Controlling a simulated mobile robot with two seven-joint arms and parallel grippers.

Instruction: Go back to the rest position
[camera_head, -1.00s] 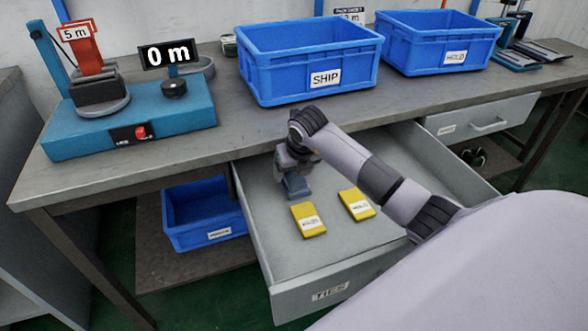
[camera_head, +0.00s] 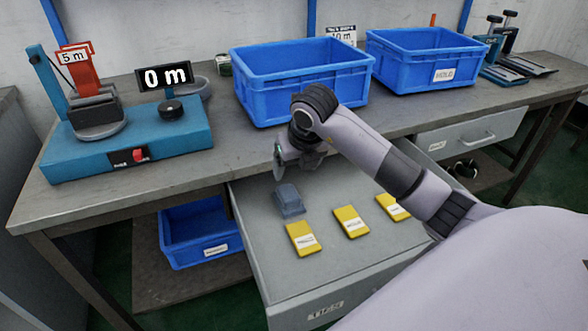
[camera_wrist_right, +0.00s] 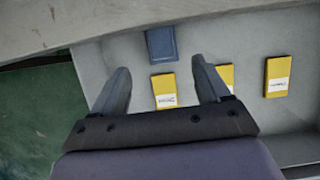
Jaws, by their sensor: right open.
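My right gripper (camera_head: 279,160) is raised above the open drawer (camera_head: 330,268), near the bench's front edge. In the right wrist view its two fingers (camera_wrist_right: 160,88) are spread apart with nothing between them. A blue-grey block (camera_head: 288,200) lies in the drawer below the gripper, apart from it; it also shows in the right wrist view (camera_wrist_right: 161,43). Three yellow labelled cards lie in the drawer: a left one (camera_head: 300,239), a middle one (camera_head: 350,222) and a right one (camera_head: 391,206), the last partly hidden by my arm. My left gripper is not in view.
Blue bins stand on the bench: one behind my right arm (camera_head: 255,88), and one labelled HOLD (camera_head: 405,70). A teal machine (camera_head: 130,145) with a 0 m display (camera_head: 164,76) sits at left. Another blue bin (camera_head: 190,245) is on the lower shelf.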

